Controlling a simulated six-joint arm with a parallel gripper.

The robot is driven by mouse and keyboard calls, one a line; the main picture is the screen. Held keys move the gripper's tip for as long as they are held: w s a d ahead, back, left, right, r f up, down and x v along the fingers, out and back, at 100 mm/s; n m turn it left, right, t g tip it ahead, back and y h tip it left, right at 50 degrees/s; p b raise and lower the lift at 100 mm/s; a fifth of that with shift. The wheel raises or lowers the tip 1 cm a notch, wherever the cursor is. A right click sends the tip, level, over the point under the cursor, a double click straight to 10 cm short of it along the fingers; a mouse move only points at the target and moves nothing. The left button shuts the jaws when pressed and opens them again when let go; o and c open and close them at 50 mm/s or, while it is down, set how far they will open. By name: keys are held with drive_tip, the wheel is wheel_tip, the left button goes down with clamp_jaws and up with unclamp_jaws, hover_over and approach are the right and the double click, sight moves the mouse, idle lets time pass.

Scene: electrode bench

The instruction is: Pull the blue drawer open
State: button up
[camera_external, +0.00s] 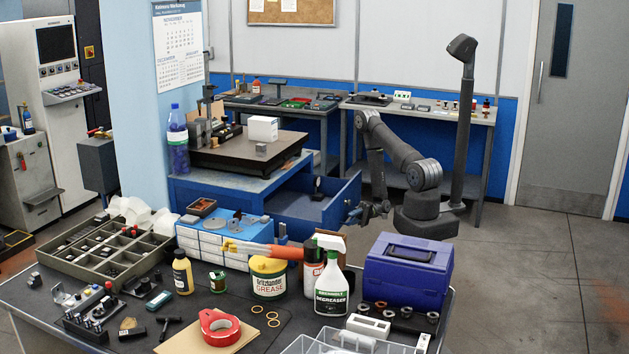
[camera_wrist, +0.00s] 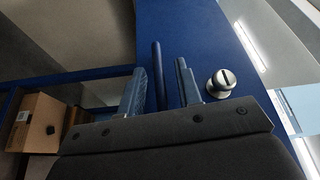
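The blue drawer (camera_external: 325,226) stands pulled out of the blue cabinet (camera_external: 220,200) in the external view, with its inside showing. A small dark item lies in it. My gripper (camera_external: 370,212) is at the drawer's front on the right. In the wrist view the drawer's front (camera_wrist: 205,40) is blue, with a dark blue handle bar (camera_wrist: 160,75) and a round slotted metal lock (camera_wrist: 221,82). My gripper (camera_wrist: 160,68) has one finger on each side of the bar. Gaps show between the bar and both fingers, so it looks open around the handle.
A brown box (camera_wrist: 35,122) shows at the lower left of the wrist view. A dark plate with a white box (camera_external: 263,129) stands on the cabinet. A cluttered workbench (camera_external: 290,335) with a purple case (camera_external: 408,275) fills the foreground. The floor (camera_external: 530,270) to the right is clear.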

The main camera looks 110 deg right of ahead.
drive_tip(key=shift+s, duration=0.1)
drive_tip(key=v, duration=1.7)
drive_tip(key=shift+s, duration=0.1)
drive_tip(key=x, duration=1.7)
drive_tip(key=shift+d, duration=0.1)
idle(0.4)
drive_tip(key=v, duration=1.4)
drive_tip(key=shift+s, duration=0.2)
drive_tip(key=shift+w, duration=0.15)
drive_tip(key=shift+x, duration=7.3)
